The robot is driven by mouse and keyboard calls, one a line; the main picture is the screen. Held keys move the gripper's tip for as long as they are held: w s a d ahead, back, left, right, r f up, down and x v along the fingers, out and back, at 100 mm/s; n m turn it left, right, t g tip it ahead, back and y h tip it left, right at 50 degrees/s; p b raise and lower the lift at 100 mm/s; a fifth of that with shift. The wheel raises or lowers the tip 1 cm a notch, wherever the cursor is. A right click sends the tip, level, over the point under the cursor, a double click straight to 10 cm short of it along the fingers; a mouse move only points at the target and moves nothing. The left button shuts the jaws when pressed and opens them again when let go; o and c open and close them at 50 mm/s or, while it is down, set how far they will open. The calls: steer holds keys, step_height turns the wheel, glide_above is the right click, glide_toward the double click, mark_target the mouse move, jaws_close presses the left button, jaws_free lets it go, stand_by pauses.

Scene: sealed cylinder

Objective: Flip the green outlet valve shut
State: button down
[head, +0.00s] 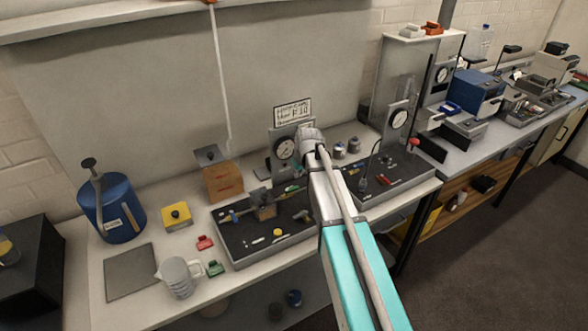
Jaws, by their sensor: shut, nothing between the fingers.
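A black tray (234,252) on the bench carries a small rig of pipes and fittings around a brownish block (264,210). A small green part (293,189) shows at the rig's right, close beside my forearm in the picture. It may be the green outlet valve; its handle position is too small to tell. A round gauge (285,148) on a grey plate stands behind the rig. My arm reaches in from the lower right and its wrist is in front of the gauge plate's right side. My gripper cannot be made out; the arm hides that area.
A second black tray (394,190) with a gauge stands right of my arm. Left are a blue tank (112,208), a yellow box (176,216), a wooden block (222,181) and a grey jug (179,278). Small red (205,242) and green (215,268) pieces lie before the rig.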

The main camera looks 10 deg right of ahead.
mark_target(292, 189)
steer(key=shift+w+r, duration=0.4)
steer(key=shift+w, duration=0.45)
steer(key=shift+f, duration=0.15)
steer(key=b+x, duration=0.9)
steer(key=shift+w+f, duration=0.1)
steer(key=shift+f, duration=0.2)
steer(key=shift+a, duration=0.1)
